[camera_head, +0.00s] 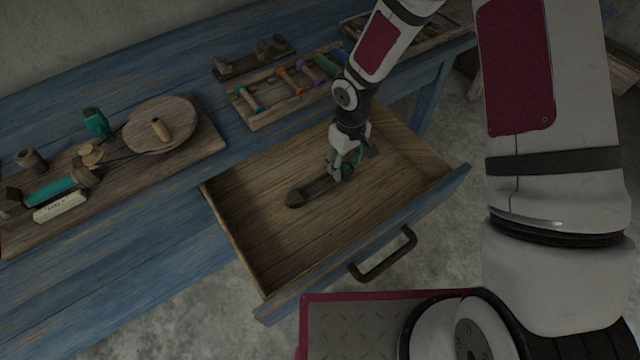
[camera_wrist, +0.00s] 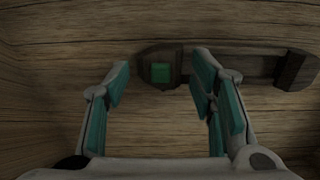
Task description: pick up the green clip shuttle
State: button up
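The green clip shuttle (camera_head: 312,191) is a long dark wooden piece lying on the floor of the open drawer. In the wrist view its dark end (camera_wrist: 145,72) carries a green square (camera_wrist: 160,73), and the dark body runs right to a raised block (camera_wrist: 296,70). My gripper (camera_head: 341,168) is over the shuttle in the drawer and hides part of it. In the wrist view my gripper (camera_wrist: 161,68) is open, with teal pads left and right of the green-marked end. I cannot tell how high the fingertips are above it.
The open drawer (camera_head: 255,240) has low walls around the shuttle and a dark handle (camera_head: 385,262) in front. The blue table (camera_head: 110,285) holds a board of tools (camera_head: 212,140) at left and a rack of coloured spools (camera_head: 262,118) behind the drawer.

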grip_shut()
jog(key=shift+s, duration=0.1)
